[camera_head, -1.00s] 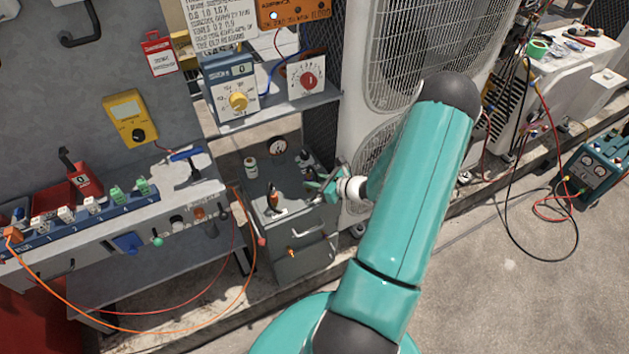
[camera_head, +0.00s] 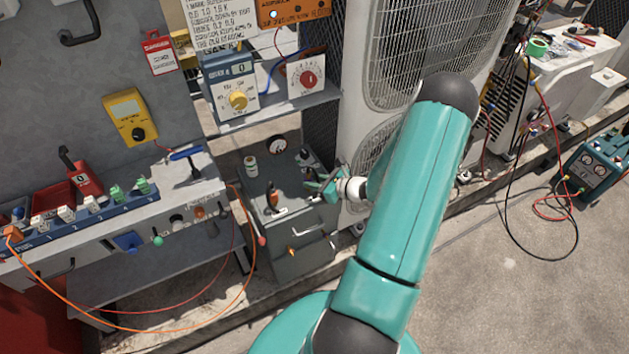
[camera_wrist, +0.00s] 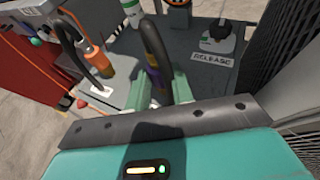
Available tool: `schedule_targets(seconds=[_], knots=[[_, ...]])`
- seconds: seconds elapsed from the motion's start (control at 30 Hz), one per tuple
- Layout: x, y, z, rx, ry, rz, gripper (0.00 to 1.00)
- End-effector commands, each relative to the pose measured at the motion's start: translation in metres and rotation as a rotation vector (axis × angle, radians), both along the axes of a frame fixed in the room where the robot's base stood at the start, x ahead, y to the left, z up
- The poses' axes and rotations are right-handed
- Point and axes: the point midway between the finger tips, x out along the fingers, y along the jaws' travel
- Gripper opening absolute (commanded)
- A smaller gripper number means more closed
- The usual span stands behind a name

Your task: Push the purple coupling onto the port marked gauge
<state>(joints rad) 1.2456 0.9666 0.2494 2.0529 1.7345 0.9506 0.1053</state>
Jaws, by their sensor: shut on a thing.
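My gripper (camera_wrist: 163,90) is shut on the purple coupling (camera_wrist: 155,76), which sits on a thick black hose arching up between the two pale green fingers. Only a small purple patch shows; the fingers and hose hide the rest. In the head view my gripper (camera_head: 325,187) is over the right side of the grey cabinet's top (camera_head: 290,205), and the coupling is too small to make out. A round dial (camera_head: 277,145) stands at the back of that cabinet. The port marked gauge cannot be made out, and I cannot tell whether the coupling touches it.
An orange coupling on a black hose (camera_wrist: 98,60) stands left of my gripper. A lever with a RELEASE label (camera_wrist: 212,58) is to the right, and a white canister (camera_head: 251,166) stands behind. The condenser (camera_head: 360,150) rises close on the right. A workbench (camera_head: 130,215) is left.

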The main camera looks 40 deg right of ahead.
Motion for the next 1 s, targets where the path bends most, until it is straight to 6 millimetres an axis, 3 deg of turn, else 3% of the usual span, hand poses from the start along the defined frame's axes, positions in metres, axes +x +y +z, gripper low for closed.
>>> schedule_targets(seconds=[0.43, 0.47, 0.6, 1.0], knots=[[-0.0001, 0.0, -0.0035, 0.0, 0.001, 0.0, 0.0], [-0.0001, 0.0, -0.0035, 0.0, 0.001, 0.0, 0.25], [-0.0002, 0.0001, -0.0035, 0.0, 0.001, 0.0, 0.49], [-0.0001, -0.0003, 0.0044, -0.003, -0.001, 0.001, 0.49]])
